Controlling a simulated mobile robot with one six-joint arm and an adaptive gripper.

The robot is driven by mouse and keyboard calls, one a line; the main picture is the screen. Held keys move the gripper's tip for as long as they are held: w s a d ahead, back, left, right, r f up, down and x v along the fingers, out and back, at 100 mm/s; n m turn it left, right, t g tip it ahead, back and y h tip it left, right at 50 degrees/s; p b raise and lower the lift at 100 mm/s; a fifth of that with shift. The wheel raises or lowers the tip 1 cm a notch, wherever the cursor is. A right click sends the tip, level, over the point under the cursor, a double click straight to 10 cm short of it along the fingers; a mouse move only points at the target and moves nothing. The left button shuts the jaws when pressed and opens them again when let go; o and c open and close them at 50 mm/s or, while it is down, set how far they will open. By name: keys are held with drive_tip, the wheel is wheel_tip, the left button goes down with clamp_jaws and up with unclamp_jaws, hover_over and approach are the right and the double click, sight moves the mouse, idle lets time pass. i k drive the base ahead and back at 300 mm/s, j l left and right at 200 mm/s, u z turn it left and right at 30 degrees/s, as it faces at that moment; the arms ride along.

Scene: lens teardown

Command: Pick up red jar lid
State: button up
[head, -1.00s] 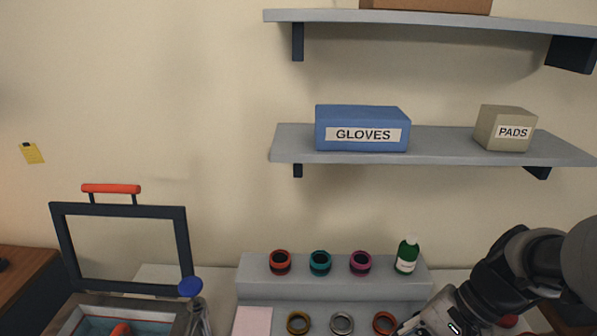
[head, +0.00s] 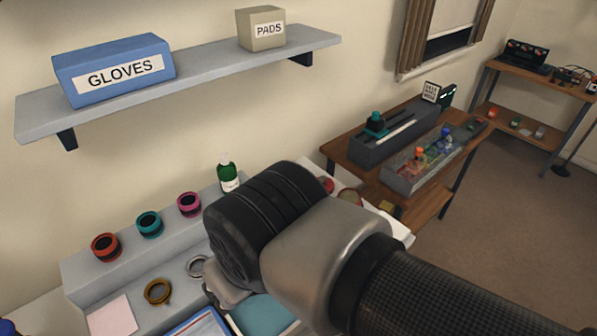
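A small red round thing (head: 327,184) shows at the right end of the white worktop, just past my arm. Beside it stands a round jar-like thing with a reddish rim (head: 349,197). I cannot tell which of these is the red jar lid, as my arm partly hides that area. My gripper (head: 222,288) shows only in part, low over the worktop behind my large wrist joint. Its fingertips are hidden, so I cannot see whether it is open or holds anything.
A grey stepped stand carries red (head: 106,247), teal (head: 149,225) and magenta (head: 189,204) rings and a green bottle (head: 228,177). A brass ring (head: 157,291) and a silver ring (head: 197,266) lie lower. A brown table with grey trays (head: 395,135) stands right. Open floor (head: 510,210) lies beyond.

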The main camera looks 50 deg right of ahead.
sight(327, 183)
drive_tip(key=z, duration=1.8)
drive_tip(key=i+l+u, duration=0.25)
drive_tip(key=i+l, duration=0.15)
drive_tip(key=l, duration=0.2)
drive_tip(key=i+l+u, duration=0.1)
drive_tip(key=l, duration=0.25)
drive_tip(key=i+l+u, duration=0.15)
drive_tip(key=l, duration=0.2)
drive_tip(key=i+l+u, duration=0.1)
drive_tip(key=l, duration=0.25)
drive_tip(key=i+l+u, duration=0.15)
drive_tip(key=l, duration=0.25)
drive_tip(key=i, duration=0.05)
